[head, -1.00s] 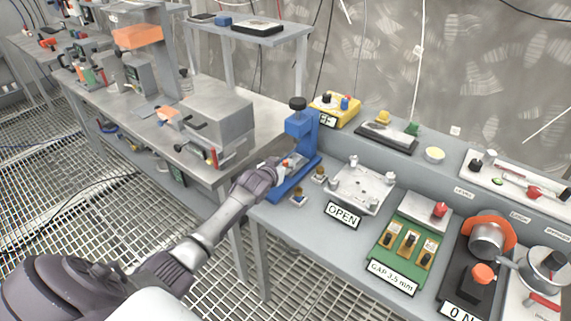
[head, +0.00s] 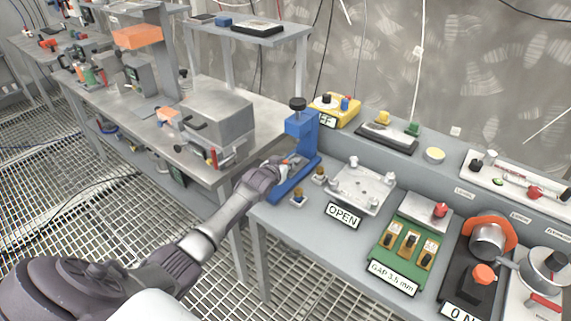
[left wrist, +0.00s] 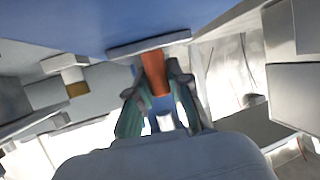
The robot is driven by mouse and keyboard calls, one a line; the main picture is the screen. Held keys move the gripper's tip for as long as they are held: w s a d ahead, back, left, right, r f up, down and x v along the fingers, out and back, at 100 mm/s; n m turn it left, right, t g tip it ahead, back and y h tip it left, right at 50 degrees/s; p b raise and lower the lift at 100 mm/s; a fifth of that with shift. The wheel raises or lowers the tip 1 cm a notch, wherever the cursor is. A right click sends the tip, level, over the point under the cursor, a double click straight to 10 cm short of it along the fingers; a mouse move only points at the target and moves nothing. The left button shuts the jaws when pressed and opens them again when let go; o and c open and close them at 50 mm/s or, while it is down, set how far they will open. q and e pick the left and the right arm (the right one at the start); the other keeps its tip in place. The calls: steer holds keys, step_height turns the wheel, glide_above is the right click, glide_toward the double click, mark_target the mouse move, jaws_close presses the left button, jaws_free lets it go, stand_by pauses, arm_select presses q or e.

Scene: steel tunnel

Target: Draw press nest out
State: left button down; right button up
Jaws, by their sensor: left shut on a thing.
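The blue press (head: 301,129) with a black knob on top stands at the left end of the grey bench. My left gripper (head: 277,168) is low at the front of the press, over its blue base (head: 297,185). In the left wrist view, my left gripper (left wrist: 158,88) has its fingers closed around an orange-red handle (left wrist: 154,70), which juts from under a grey plate edge. A small orange bit also shows by the fingers in the head view. The rest of the nest is hidden by the gripper. My right gripper is not in view.
A steel table (head: 150,115) with a grey box (head: 214,125) stands left. Open grating floor lies in front.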

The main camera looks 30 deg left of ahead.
arm_select(q)
steer(key=shift+s+p, duration=0.25)
steer(key=shift+p, duration=0.1)
steer(key=s+p, duration=0.2)
steer(key=s, duration=0.1)
steer(key=s+p, duration=0.2)
steer(key=s, duration=0.1)
steer(key=s+p, duration=0.3)
steer(key=shift+s+a+r, duration=0.1)
steer(key=shift+s+a, duration=0.1)
steer(key=shift+a, duration=0.15)
steer(key=shift+s, duration=0.25)
steer(key=c, duration=1.1)
jaws_free()
steer(key=shift+o, duration=0.2)
